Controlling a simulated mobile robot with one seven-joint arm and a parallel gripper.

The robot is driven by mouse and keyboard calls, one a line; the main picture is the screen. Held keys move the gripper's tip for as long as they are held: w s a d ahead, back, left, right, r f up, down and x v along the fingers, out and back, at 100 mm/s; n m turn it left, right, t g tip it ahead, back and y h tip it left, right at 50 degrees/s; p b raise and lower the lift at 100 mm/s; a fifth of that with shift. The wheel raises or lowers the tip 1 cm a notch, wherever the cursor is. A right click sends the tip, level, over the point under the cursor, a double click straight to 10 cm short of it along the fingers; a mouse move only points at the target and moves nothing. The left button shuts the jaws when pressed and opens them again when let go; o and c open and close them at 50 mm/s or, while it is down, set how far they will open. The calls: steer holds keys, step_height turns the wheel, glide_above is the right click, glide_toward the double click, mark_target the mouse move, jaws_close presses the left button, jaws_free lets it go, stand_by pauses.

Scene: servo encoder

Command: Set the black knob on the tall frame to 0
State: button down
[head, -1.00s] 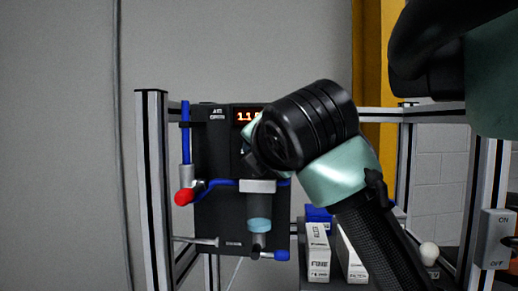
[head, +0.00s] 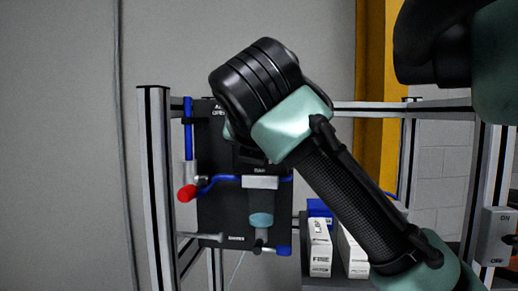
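The tall frame (head: 156,190) of metal posts stands left of centre in the head view and carries a black panel (head: 215,212). My arm crosses in front of the panel's upper right part. I cannot make out the black knob; that part of the panel is behind my arm. The digit display at the panel's top is hidden too. My gripper's fingers are hidden behind my own wrist, so I cannot see whether they touch anything.
A red-ended valve (head: 187,193) with blue tubing sits on the panel's left. A filter bowl (head: 261,220) hangs low on the panel. White boxes (head: 319,250) stand to the right. A grey ON/OFF switch box (head: 497,238) is at the far right.

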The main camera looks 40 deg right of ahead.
stand_by(0.4)
steer(key=shift+c, duration=2.4)
jaws_free()
